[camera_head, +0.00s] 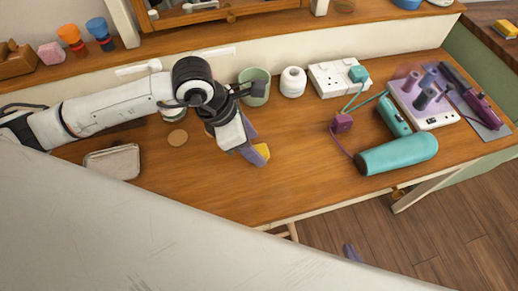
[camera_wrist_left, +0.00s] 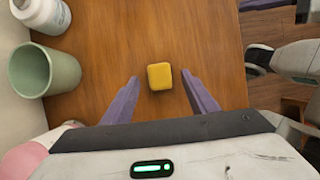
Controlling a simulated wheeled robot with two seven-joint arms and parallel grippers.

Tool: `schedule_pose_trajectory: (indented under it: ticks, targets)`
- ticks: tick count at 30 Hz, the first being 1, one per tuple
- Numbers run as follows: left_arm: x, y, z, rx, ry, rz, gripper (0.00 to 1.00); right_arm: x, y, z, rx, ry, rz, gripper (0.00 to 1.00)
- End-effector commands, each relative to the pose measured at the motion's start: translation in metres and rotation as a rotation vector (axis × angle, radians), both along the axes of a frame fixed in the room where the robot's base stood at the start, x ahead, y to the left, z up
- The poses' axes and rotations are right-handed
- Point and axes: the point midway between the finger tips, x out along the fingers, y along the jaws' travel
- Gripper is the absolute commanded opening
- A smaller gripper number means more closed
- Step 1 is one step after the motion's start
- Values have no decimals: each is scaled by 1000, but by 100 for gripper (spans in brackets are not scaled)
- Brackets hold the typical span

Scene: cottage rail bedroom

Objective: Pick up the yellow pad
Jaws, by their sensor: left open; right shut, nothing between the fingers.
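The yellow pad (camera_head: 262,151) is a small, rounded, block-like piece on the wooden desk, partly hidden by my left gripper in the head view. In the left wrist view the yellow pad (camera_wrist_left: 160,76) shows whole, between the fingertips with a gap on each side. My left gripper (camera_head: 250,148) is open with purple fingers, pointing down at the pad; its fingers (camera_wrist_left: 161,77) do not touch it. I cannot tell the exact height left. Only the purple fingertips of my right gripper (camera_head: 352,252) show, shut and empty, off the desk's front edge.
A green cup (camera_head: 256,86) and white jar (camera_head: 293,82) stand behind the gripper. The desk front is clear. Another yellow item (camera_head: 507,27) lies far right.

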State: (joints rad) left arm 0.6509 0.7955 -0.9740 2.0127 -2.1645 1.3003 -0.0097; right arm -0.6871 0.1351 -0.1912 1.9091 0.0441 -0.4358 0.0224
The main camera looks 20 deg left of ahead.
Motion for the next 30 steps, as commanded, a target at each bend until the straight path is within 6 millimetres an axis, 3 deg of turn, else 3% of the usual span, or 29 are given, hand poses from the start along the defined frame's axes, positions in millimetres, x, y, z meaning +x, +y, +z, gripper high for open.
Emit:
schedule_pose_trajectory:
  ticks: [5, 12, 20, 30]
  targets:
    - [4, -6, -16, 0, 1, 2, 53, 0, 0, 2, 0, 1, 0, 0]
    - [5, -6, -18, -1, -1, 2, 53, 0, 0, 2, -1, 1, -1, 0]
    - [5, -6, -18, -1, -1, 2, 10, 0, 0, 2, -1, 1, -1, 0]
    - [5, -7, -9, -2, -3, 1, 9, 0, 0, 1, -1, 1, -1, 0]
